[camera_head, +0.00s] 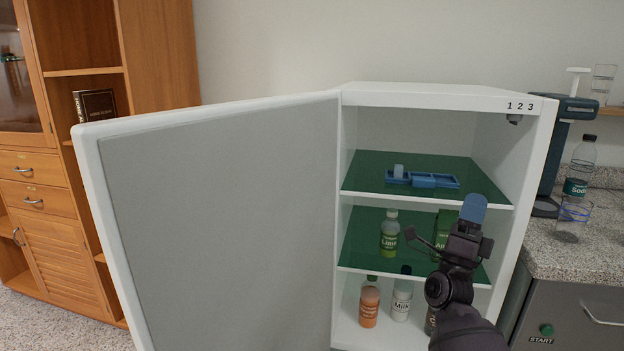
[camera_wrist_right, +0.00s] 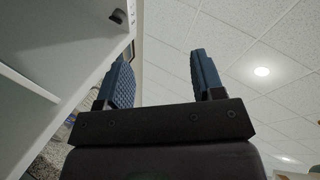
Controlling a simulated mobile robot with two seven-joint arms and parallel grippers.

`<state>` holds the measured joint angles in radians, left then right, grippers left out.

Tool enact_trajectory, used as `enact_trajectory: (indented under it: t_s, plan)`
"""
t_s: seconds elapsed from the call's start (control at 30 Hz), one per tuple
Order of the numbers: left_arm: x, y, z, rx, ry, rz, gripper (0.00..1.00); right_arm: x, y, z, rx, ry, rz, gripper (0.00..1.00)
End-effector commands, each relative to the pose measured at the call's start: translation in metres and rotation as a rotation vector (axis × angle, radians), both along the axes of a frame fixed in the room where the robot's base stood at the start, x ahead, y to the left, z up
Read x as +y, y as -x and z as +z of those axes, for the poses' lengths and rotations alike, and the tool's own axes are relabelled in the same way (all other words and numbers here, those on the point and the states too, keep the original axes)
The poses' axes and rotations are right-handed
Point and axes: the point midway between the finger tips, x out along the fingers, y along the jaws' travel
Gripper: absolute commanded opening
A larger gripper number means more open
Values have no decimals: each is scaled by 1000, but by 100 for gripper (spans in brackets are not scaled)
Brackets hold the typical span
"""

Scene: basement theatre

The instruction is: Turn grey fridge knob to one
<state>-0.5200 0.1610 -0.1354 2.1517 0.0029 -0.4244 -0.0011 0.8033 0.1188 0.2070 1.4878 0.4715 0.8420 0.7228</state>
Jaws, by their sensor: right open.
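The fridge (camera_head: 445,99) stands with its white door (camera_head: 220,220) swung wide open to the left. The small dark grey knob (camera_head: 514,119) hangs at the inside top right, just under the printed digits 1 2 3. I cannot tell which digit it points to. It also shows at the top of the right wrist view (camera_wrist_right: 119,16). My right gripper (camera_head: 473,208) is in front of the open fridge, below and left of the knob, with blue finger pads pointing up. Its fingers (camera_wrist_right: 163,72) are apart and empty, not touching the knob. My left gripper is out of view.
A blue tray (camera_head: 423,180) sits on the green upper shelf; a lime bottle (camera_head: 389,235), milk bottle (camera_head: 401,300) and orange bottle (camera_head: 369,305) stand lower. At right, a counter (camera_head: 580,255) holds a soda bottle (camera_head: 580,170) and glass (camera_head: 572,220).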

Motion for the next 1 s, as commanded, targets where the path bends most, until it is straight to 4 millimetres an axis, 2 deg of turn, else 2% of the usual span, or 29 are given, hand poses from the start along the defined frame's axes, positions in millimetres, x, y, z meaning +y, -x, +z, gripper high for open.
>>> enact_trajectory:
  t_s: [0.37, 0.57, 0.77, 1.0]
  plan:
    - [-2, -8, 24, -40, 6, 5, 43, 10, 57, -105, 501, 342, -97, 62]
    - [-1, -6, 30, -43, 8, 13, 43, 15, 103, -166, 761, 532, -134, 62]
    - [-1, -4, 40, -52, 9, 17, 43, 20, 162, -225, 1015, 725, -153, 62]
    - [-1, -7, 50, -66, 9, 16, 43, 24, 250, -286, 1309, 963, -146, 62]
